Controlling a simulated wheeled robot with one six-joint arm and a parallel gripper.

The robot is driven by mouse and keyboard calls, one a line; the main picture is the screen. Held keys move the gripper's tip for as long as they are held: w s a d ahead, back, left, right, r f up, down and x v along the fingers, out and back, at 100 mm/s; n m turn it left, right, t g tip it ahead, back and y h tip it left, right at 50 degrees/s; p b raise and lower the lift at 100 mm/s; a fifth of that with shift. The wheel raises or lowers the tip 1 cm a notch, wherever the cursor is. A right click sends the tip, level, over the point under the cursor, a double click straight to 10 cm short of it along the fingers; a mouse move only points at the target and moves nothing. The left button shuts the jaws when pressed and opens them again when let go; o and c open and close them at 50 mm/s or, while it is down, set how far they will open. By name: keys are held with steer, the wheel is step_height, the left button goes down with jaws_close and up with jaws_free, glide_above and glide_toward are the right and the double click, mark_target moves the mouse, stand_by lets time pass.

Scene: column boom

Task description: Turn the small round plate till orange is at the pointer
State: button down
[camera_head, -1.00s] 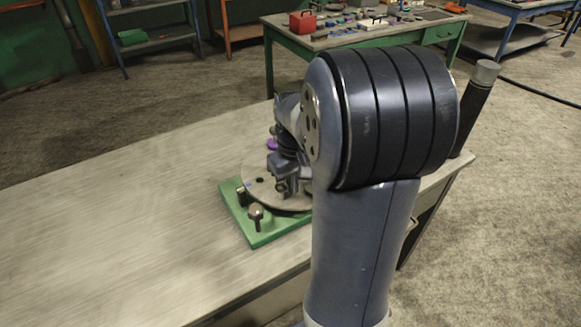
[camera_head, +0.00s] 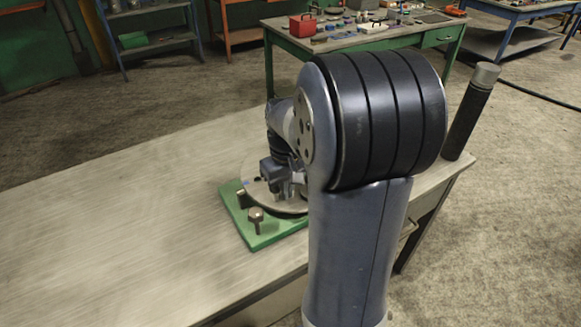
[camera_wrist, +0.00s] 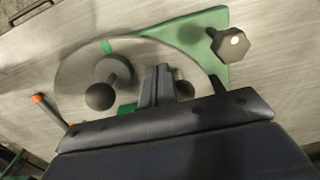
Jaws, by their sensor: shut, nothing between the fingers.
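The small round grey plate (camera_head: 254,169) sits on a green base (camera_head: 237,220) on the workbench. In the wrist view the plate (camera_wrist: 78,75) carries a green mark (camera_wrist: 106,47) near its rim and dark round knobs (camera_wrist: 100,96). My gripper (camera_wrist: 160,72) is shut and empty, its fingers over the plate between the knobs; I cannot tell whether they touch one. It also shows over the plate in the head view (camera_head: 283,182). No orange mark shows on the visible part of the plate; my arm and gripper hide some of it. I cannot make out the pointer clearly.
A dark-headed bolt (camera_head: 256,216) stands at the base's front corner. A dark cylinder (camera_head: 468,122) stands at the bench's right end. The bench's left side (camera_head: 110,230) is clear.

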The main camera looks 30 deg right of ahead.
steer(key=shift+w+a, duration=0.1)
stand_by(0.3)
steer(key=shift+w+a, duration=0.55)
steer(key=shift+a, duration=0.1)
steer(key=shift+w+a+p, duration=0.35)
steer(key=shift+w+a, duration=0.2)
steer(key=shift+w, duration=0.15)
steer(key=shift+w+a, duration=0.1)
steer(key=shift+w+a, duration=0.2)
steer(key=shift+w, duration=0.1)
steer(key=shift+w+a, duration=0.2)
steer(key=shift+w, duration=0.15)
steer(key=shift+w+p, duration=0.15)
steer(key=shift+p, duration=0.2)
